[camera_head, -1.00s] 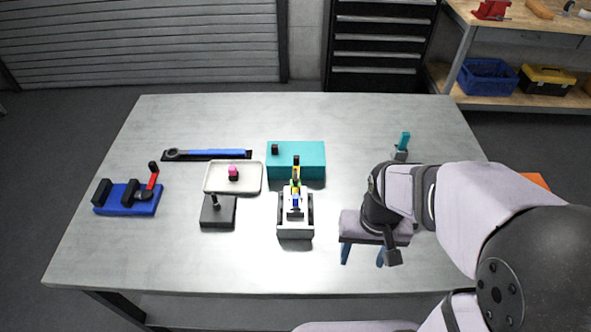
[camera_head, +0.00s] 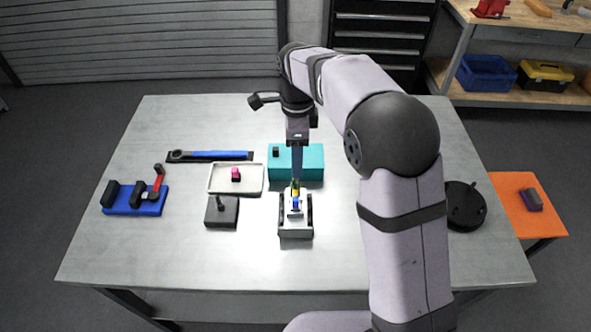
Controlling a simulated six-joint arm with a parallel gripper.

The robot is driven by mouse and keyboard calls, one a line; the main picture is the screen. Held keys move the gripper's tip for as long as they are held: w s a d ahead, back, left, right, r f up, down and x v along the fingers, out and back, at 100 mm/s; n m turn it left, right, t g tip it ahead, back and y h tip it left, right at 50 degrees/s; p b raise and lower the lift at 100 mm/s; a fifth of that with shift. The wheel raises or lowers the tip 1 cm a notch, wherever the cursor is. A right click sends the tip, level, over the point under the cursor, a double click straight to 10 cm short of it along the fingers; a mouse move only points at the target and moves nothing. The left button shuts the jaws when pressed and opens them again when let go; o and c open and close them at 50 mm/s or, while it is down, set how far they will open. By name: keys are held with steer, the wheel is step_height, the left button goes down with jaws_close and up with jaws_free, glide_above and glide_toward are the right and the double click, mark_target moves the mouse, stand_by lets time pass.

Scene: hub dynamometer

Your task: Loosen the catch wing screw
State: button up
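A light grey fixture (camera_head: 296,231) with dark side rails stands at the middle of the table. It carries a small blue part (camera_head: 296,204) and a yellow part (camera_head: 296,187) behind it. I cannot tell for sure which small part is the catch wing screw. My gripper (camera_head: 297,177) points down just above the back end of this fixture, in front of the teal block (camera_head: 315,162). Its blue fingers show edge-on as one narrow strip, so their gap is hidden. Their tips are close to the yellow part; contact cannot be told.
To the left are a pale tray (camera_head: 253,187) with a pink knob (camera_head: 236,174), a dark block with a post (camera_head: 222,214), a blue-handled wrench (camera_head: 222,155) and a blue fixture (camera_head: 134,207) with a red lever. A black round base (camera_head: 466,207) stands right. The front left is clear.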

mark_target(296, 181)
steer(key=shift+w+a, duration=0.1)
steer(key=shift+a, duration=0.1)
steer(key=shift+f+p, duration=1.15)
steer(key=shift+f, duration=2.45)
steer(key=c, duration=1.1)
